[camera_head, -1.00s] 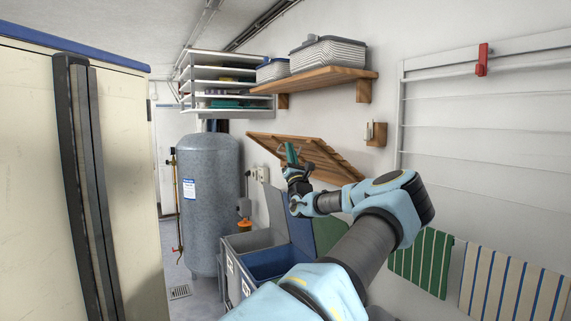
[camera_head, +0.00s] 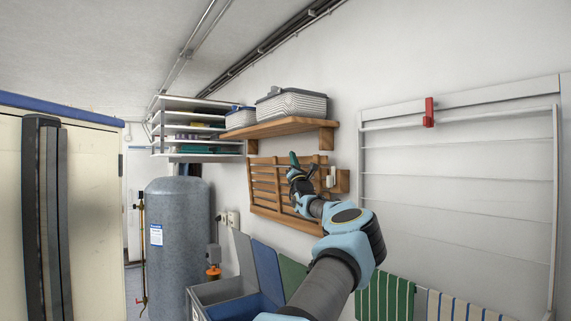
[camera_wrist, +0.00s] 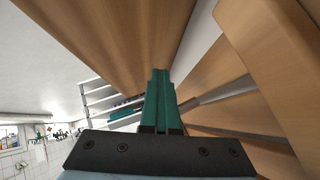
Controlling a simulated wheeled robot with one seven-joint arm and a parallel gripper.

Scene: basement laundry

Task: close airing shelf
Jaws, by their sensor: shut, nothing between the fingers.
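The airing shelf (camera_head: 266,190) is a slatted wooden panel on the wall, below a fixed wooden shelf. It now stands nearly upright, close to the wall; I cannot tell whether it touches it. My gripper (camera_head: 293,160), with green fingers, is shut and empty at the panel's upper right part, and my wrist hides some slats. In the wrist view the shut fingers (camera_wrist: 158,95) point up between wooden boards, with slats (camera_wrist: 215,70) close on the right. A small wooden block with a pale catch (camera_head: 342,181) is on the wall just right of the panel.
The fixed shelf (camera_head: 275,128) with baskets (camera_head: 290,104) is just above my gripper. A white rack (camera_head: 190,130) and a grey tank (camera_head: 177,235) stand left. A wall drying frame (camera_head: 455,115) hangs right. Bins (camera_head: 225,292) are below. A cream cabinet (camera_head: 95,220) is at near left.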

